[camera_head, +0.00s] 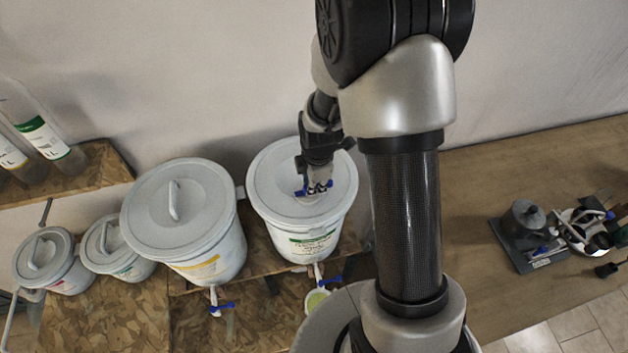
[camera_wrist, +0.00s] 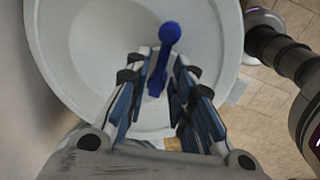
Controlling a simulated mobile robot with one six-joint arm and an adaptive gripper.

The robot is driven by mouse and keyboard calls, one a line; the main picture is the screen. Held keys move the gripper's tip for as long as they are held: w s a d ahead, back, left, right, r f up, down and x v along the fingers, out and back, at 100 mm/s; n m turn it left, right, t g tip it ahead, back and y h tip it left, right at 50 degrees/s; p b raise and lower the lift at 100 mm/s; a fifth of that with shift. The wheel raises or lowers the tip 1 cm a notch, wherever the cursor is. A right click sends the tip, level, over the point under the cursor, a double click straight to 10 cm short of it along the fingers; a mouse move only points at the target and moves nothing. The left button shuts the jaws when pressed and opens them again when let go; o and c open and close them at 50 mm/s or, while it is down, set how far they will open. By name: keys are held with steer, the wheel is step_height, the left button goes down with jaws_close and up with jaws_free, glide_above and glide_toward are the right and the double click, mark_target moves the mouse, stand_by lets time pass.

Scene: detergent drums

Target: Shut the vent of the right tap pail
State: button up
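The right tap pail (camera_head: 305,241) is a white tub with a green-and-white label, a pale grey lid (camera_head: 274,176) and a blue-handled tap low at its front. Its lid (camera_wrist: 90,45) fills much of the wrist view. The vent's blue lever (camera_wrist: 167,40) stands out from the lid, with a round knob at its far end. My gripper (camera_wrist: 162,72) is open over the lid, its fingers on either side of the lever's lower part, with gaps visible. In the head view my gripper (camera_head: 316,188) is low over the lid's middle and hides the vent's base.
A larger tap pail (camera_head: 205,255) with a yellow label stands close on the left. Smaller lidded pails (camera_head: 65,275) stand farther left. A small cup (camera_head: 317,299) is under the right tap. Bottles stand on the left shelf. The bench at right holds a device (camera_head: 525,225); its middle is clear.

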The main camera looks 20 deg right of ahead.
steer(key=shift+o, duration=0.4)
steer(key=shift+r, duration=0.15)
step_height(320, 180, up, 12)
steer(key=s, duration=0.2)
steer(key=shift+s+a+f, duration=0.15)
steer(key=shift+s+f, duration=0.05)
steer(key=shift+f, duration=0.05)
